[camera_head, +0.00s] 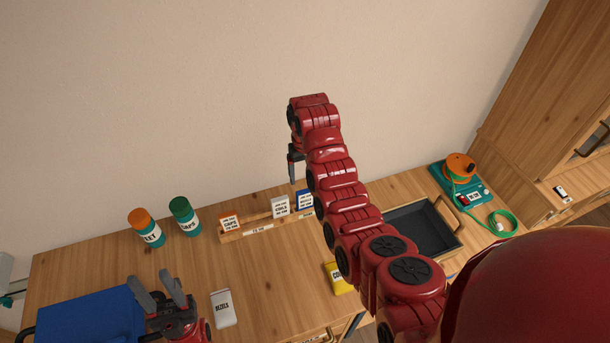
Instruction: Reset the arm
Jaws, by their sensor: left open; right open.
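My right arm (345,205) rises across the middle of the view, raised above the table with its segments bent. My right gripper (292,173) hangs from its far end, fingers pointing down, in front of the wall and above the card rack. It is open and holds nothing that I can see; its second finger is mostly hidden. My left gripper (160,288) is low at the left, beside and partly over the blue case (85,318). Its two fingers are spread apart with nothing visible between them.
A wooden cabinet (545,120) stands right.

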